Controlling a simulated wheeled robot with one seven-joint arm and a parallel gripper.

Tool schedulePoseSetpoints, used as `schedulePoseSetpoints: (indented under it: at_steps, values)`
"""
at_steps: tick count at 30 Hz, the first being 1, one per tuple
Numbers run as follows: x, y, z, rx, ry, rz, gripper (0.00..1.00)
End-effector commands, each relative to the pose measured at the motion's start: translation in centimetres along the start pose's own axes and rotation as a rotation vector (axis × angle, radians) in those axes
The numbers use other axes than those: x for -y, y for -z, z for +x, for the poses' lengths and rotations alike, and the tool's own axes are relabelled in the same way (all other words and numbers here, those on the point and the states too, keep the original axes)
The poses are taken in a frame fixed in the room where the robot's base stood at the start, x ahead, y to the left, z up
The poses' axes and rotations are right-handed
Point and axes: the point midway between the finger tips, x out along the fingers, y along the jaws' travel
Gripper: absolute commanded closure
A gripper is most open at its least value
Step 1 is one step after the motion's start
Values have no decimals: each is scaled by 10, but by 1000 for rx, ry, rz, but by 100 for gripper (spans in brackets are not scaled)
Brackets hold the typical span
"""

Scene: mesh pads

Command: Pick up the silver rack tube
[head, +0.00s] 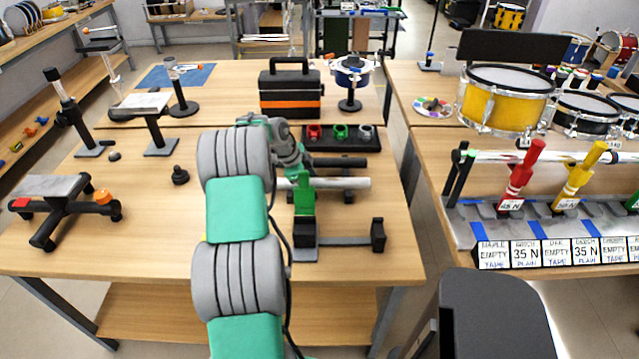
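A silver rack tube (342,183) lies level across the right part of the near table, above the tabletop. A green upright piece (304,199) stands at its left part, over a grey and black foot. My arm reaches forward over the table, and my gripper (295,163) is at its far end, close to the tube's left end. My arm hides much of the gripper and the tube's left end. I cannot see the fingertips clearly, nor tell whether they touch the tube.
A black tray (340,146) with red, green and grey clamps lies behind the tube. A black-and-orange case (291,93) stands farther back. A black bar frame (378,235) is in front. Another silver tube (500,156) with red and yellow clamps is on the right table.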

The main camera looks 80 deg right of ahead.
Motion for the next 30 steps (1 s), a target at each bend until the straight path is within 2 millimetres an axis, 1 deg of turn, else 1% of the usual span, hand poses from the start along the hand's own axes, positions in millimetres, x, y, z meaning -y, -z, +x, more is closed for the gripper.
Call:
schedulePoseSetpoints:
  at_steps: [1,2,21,30]
  values:
    - [0,0,0,0,-1,0,45]
    - [0,0,0,0,-1,0,47]
    - [0,0,0,0,-1,-1,100]
    - [0,0,-1,0,0,0,100]
